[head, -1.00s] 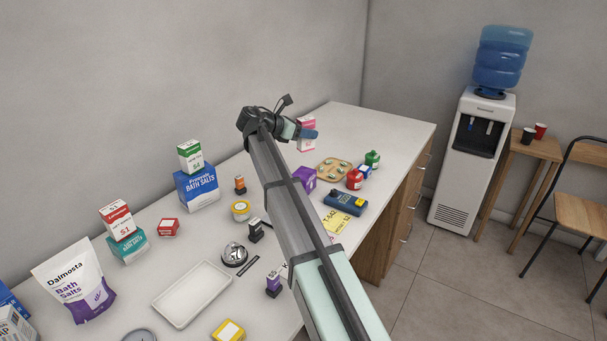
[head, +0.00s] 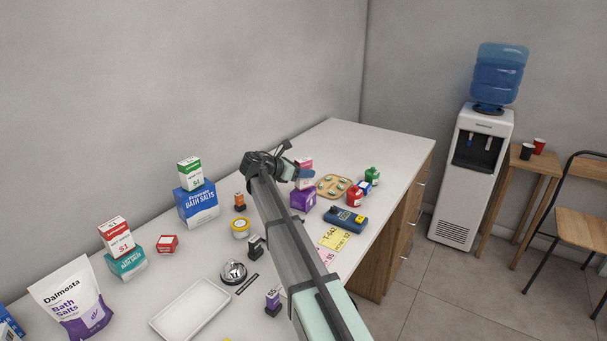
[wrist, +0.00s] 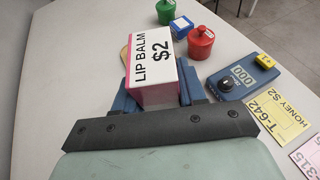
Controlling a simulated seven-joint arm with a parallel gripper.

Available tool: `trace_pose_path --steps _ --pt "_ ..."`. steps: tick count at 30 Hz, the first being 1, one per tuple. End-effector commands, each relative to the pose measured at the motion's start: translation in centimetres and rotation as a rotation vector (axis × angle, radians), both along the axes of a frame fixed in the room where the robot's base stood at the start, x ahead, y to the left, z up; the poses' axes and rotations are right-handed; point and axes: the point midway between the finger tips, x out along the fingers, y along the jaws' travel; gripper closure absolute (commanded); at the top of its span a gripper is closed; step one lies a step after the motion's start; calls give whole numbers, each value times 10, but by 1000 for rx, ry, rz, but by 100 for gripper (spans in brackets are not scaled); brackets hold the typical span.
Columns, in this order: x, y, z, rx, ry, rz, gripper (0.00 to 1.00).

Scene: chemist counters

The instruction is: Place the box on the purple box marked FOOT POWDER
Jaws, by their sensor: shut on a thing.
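My gripper (head: 303,173) is shut on a pink and white box marked LIP BALM $2 (wrist: 155,62). In the head view the upper part of this box (head: 305,163) shows behind a blue finger. In the wrist view it stands between the two blue fingers. The purple box (head: 303,200) sits on the counter just below the gripper in the head view; its marking is not readable. The held box is close above or behind it; I cannot tell whether they touch. The purple box is hidden in the wrist view.
A tan tray of small items (head: 333,186), a red jar (head: 355,196), a green jar (head: 372,174) and a blue meter (head: 345,218) stand to the right. The counter's far end is clear.

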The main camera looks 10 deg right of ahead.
Motion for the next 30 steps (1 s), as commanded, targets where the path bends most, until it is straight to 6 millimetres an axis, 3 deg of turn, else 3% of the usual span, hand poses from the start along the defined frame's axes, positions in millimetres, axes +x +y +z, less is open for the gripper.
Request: trace_pose_path --steps 3,14,15,23,30 --pt "0 0 -9 -1 -1 1 91" --pt "0 0 -11 -1 -1 1 91" --pt "0 0 -12 0 0 1 59" --pt "0 0 -11 0 0 1 34" --pt "0 0 -11 0 0 1 34"
